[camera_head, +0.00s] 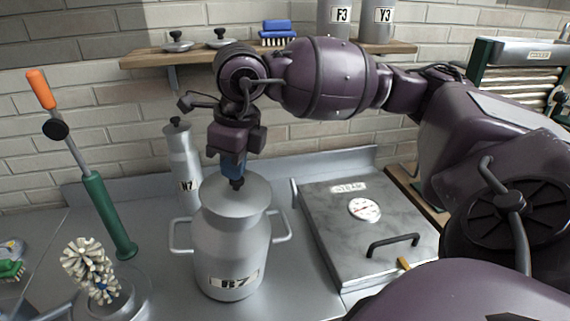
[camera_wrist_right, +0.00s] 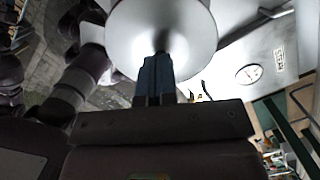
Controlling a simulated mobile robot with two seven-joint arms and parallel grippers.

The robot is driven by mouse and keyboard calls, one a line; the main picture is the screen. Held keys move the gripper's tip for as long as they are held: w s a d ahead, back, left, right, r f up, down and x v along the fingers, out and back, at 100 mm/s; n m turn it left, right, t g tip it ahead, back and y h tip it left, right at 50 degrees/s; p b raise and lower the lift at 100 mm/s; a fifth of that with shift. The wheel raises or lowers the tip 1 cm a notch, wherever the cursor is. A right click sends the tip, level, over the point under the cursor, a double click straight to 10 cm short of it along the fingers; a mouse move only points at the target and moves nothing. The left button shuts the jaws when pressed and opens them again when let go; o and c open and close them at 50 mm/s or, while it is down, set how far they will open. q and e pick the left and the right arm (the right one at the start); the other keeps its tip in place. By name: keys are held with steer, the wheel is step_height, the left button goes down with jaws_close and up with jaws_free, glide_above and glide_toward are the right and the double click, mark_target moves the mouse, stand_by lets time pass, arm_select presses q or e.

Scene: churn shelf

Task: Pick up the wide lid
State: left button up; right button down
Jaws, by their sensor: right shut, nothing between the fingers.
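A wide grey metal lid (camera_head: 252,192) with a small dark knob sits on the mouth of the churn marked B7 (camera_head: 232,245). It also shows in the right wrist view as a pale disc (camera_wrist_right: 195,30), with the dark knob just beyond my fingertips. My right gripper (camera_head: 236,181) points down at the lid's middle, at or just above the knob; I cannot tell whether they touch. Its blue-grey fingers (camera_wrist_right: 157,60) are shut with nothing between them, and they partly hide the knob. My left gripper is not in view.
A tall can marked N7 (camera_head: 182,160) stands behind the churn. A steam box (camera_head: 345,235) with gauge and handle lies to the right. Two smaller lids (camera_head: 177,45) (camera_head: 219,43) rest on the wall shelf (camera_head: 150,60). A green-handled tool (camera_head: 108,215) and brush (camera_head: 92,268) stand left.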

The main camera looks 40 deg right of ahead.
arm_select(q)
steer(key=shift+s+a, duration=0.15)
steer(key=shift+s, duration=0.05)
arm_select(e)
steer(key=s+d, duration=0.5)
steer(key=s, duration=0.5)
steer(key=shift+s+d+r, duration=0.15)
steer(key=shift+d+r, duration=0.2)
steer(key=shift+r, duration=0.1)
